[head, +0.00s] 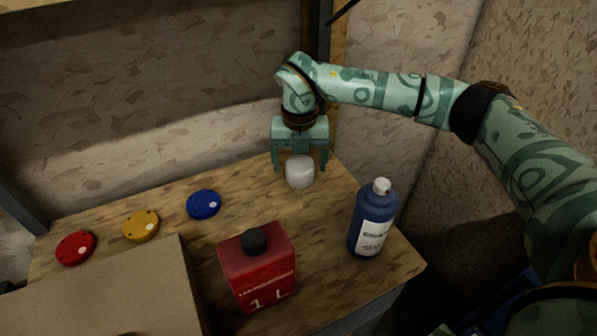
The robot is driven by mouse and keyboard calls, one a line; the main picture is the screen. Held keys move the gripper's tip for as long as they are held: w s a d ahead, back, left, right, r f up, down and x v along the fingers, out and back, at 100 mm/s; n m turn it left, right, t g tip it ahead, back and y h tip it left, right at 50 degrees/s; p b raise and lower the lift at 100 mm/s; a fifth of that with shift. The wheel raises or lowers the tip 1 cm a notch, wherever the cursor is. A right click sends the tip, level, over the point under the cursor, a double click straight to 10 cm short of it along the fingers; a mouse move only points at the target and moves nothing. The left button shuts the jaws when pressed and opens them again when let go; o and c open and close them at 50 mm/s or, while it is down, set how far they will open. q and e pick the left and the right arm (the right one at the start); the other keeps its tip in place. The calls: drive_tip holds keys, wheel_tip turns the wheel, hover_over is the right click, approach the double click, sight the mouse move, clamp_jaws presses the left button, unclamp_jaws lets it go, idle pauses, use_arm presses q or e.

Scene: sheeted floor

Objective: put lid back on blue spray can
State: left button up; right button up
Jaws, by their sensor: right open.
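The blue spray can (369,226) stands upright at the right of the wooden surface, with a pale nozzle bare on top and a white label. A whitish cap-like lid (300,173) sits near the back edge of the surface. My right gripper (299,166) points down from above with its fingers apart, one on each side of the lid. I cannot tell whether the fingers touch it. My left gripper is not in view.
A red container (258,274) with a black cap stands at the front middle. Blue (203,204), yellow (141,226) and red (76,247) discs lie along the left. A brown box (110,300) fills the front left. Wood is clear between lid and can.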

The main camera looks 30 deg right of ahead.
drive_tip(key=shift+f, duration=0.8)
drive_tip(key=shift+r, duration=0.1)
drive_tip(key=c, duration=1)
drive_tip(key=shift+c, duration=0.2)
